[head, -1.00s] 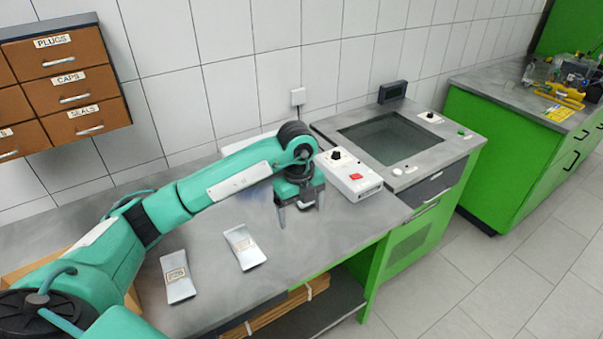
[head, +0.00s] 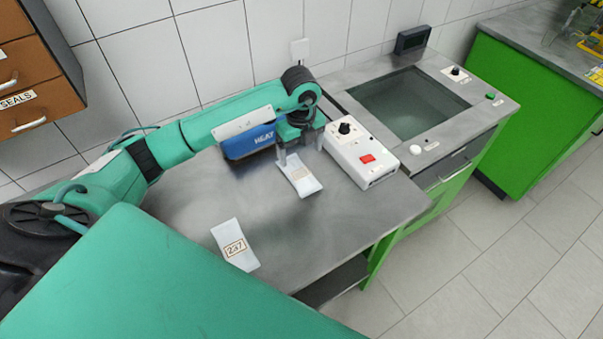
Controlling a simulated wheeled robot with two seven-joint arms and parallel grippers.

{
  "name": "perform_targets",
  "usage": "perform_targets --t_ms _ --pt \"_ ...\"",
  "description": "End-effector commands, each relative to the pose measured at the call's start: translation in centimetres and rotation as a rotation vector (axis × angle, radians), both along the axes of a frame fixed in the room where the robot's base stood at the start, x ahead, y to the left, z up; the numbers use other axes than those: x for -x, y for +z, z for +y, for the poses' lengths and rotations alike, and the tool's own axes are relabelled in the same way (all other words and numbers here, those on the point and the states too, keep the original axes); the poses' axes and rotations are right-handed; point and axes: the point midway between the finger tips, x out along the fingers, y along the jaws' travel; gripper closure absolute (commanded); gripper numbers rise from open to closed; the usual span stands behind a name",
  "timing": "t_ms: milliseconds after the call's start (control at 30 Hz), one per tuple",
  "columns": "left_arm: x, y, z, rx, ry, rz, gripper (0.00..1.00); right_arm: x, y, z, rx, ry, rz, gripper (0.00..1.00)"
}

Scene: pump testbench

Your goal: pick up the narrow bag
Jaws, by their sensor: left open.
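Two pale, flat bags lie on the grey bench. The nearer bag (head: 235,247) shows a label reading 237. The farther bag (head: 302,182) lies beside the white control box, and its upper end is partly hidden by my left gripper. I cannot clearly tell which bag is narrower. My left gripper (head: 300,155) points down, open, at the upper end of the farther bag, with one finger on each side. I cannot tell whether the fingers touch it. My right gripper is out of view.
A white box (head: 360,152) with a black knob and red switch stands just right of the farther bag. A blue device marked HEAT (head: 248,141) is behind it, partly hidden by my arm. The bench (head: 330,225) is clear at the front right.

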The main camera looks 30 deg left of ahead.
Motion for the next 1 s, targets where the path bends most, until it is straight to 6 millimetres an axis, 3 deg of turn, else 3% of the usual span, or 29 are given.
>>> perform_targets --t_ms 133,333,700,967,1000 --pt "0.1 -2.3 0.0 0.001 0.000 0.003 0.15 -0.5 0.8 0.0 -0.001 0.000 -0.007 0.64" --pt "0.1 -3.6 -0.1 0.001 0.000 0.001 0.15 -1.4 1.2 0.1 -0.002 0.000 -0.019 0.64" --pt "0.5 -8.1 -0.5 0.001 0.001 0.002 0.15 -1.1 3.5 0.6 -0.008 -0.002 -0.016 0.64" --pt "0.5 -8.7 -0.4 0.001 0.000 0.000 0.15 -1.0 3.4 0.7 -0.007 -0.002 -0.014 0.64" --pt "0.4 -8.6 -0.4 0.001 0.000 0.000 0.18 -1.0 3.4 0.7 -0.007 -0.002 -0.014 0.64"
